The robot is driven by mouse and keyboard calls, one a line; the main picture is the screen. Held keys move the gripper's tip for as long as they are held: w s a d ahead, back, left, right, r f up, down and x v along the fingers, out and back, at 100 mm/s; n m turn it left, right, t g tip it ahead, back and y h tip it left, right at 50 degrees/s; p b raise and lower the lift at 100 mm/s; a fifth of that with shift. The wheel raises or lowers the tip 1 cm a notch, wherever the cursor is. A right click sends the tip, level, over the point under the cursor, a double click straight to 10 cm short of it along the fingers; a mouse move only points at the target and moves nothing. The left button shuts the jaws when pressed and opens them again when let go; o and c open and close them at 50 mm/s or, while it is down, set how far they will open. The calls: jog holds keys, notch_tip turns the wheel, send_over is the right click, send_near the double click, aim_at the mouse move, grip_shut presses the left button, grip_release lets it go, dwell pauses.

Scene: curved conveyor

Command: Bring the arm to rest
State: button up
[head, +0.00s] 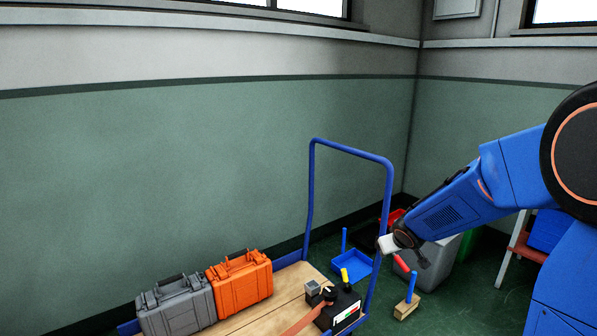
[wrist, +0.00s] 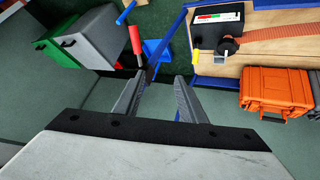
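My blue arm (head: 450,207) reaches in from the right in the head view. My gripper (head: 420,260) is at its end, in the air to the right of the blue cart handle. In the wrist view my gripper (wrist: 158,85) has its two fingers apart with nothing between them. The blue cart handle post (wrist: 160,45) shows beyond the fingertips there. I cannot tell from these frames whether the arm is moving.
The flatbed cart (head: 262,318) carries an orange case (head: 240,284), a grey case (head: 176,308) and a black device (head: 340,308). A red handle (head: 401,263) shows near the gripper. A blue-handled block (head: 405,307), blue tray (head: 352,265) and grey bin (head: 437,265) stand on the floor.

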jog(key=s+d+r+m+g, duration=0.1)
jog(key=s+r, duration=0.2)
jog(key=s, duration=0.4)
jog(key=s+d+r+m+h, duration=0.1)
jog(key=s+r, duration=0.2)
jog(key=s, duration=0.3)
jog(key=s+d+r+g, duration=0.1)
jog(key=s+r, duration=0.2)
jog(key=s, duration=0.4)
jog(key=s+a+y, duration=0.1)
jog(key=s+a, duration=0.1)
jog(key=s, duration=0.8)
jog(key=s+a+g+y, duration=0.1)
jog(key=s+a, duration=0.1)
jog(key=s, duration=0.9)
jog(key=shift+a+m, duration=0.3)
jog(key=shift+m, duration=0.1)
